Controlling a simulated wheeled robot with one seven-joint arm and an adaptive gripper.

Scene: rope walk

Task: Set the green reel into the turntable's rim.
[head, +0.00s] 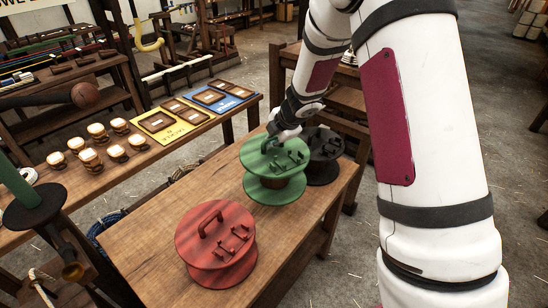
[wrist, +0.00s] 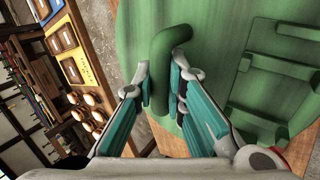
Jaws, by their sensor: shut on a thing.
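The green reel (head: 262,153) is at the far end of the wooden bench, with two round flanges and a brown core between. It looks level; I cannot tell whether it rests on the bench or hangs just above it. My gripper (head: 272,137) is over its top flange. In the wrist view my gripper (wrist: 163,82) is shut on the reel's looped green handle (wrist: 160,105), one finger on each side. The green top flange (wrist: 225,50) and its raised blocks fill the right of that view. I cannot make out a turntable for certain.
A red reel (head: 203,255) stands on the near part of the bench (head: 150,240). A dark reel (head: 325,170) stands close behind the green one, to its right. Another bench holds several white-topped pieces (head: 88,157) and trays. A dark disc with a green post (head: 38,207) is at left.

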